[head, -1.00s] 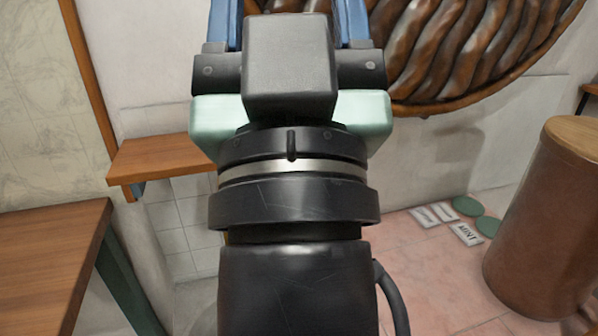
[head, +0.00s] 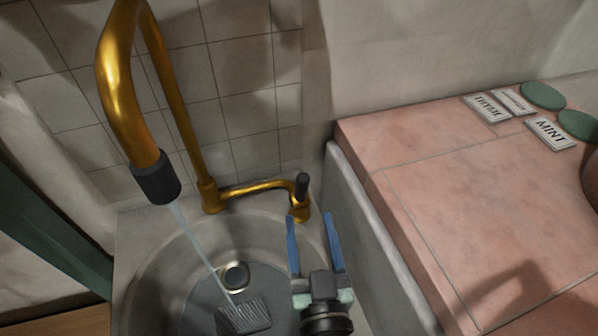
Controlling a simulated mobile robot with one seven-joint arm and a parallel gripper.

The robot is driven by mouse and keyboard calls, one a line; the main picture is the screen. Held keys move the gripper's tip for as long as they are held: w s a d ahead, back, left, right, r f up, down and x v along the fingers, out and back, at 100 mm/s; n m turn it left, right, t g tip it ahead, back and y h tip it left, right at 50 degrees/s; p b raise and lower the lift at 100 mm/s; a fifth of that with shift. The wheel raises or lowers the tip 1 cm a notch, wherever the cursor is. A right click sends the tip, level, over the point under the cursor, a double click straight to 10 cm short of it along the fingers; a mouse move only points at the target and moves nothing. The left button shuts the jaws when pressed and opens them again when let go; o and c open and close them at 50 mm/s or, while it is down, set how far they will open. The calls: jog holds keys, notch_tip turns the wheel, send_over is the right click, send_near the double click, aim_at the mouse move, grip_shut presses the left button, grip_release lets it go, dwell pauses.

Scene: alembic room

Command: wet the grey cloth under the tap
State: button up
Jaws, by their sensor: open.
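The gold tap (head: 122,85) arches over a round grey sink basin (head: 160,262). A thin stream of water (head: 200,243) runs from its black nozzle (head: 156,178) into the basin. A grey ribbed piece (head: 243,316), apparently the grey cloth, lies in the basin in front of the drain (head: 234,275). The stream seems to reach its back edge; whether it is wet I cannot tell. My gripper (head: 308,217), with two blue fingers, is open and empty at the basin's right side. Its fingertips are close to the tap's black-topped lever (head: 301,187); I cannot tell if they touch.
A pink tiled counter (head: 440,190) lies to the right, with a raised grey edge beside the sink. Labels, one reading MINT (head: 550,133), and green discs (head: 542,95) sit at its back. A tiled wall (head: 245,95) stands behind the tap. The counter's near part is clear.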

aim_at(301, 191)
jog(key=w, duration=0.4)
jog(key=w+a, duration=0.1)
jog(key=w, duration=0.7)
jog(key=shift+w+a+p, duration=0.25)
jog(key=shift+w+p, duration=0.15)
jog(key=shift+c, duration=0.2)
grip_shut()
dwell(0.8)
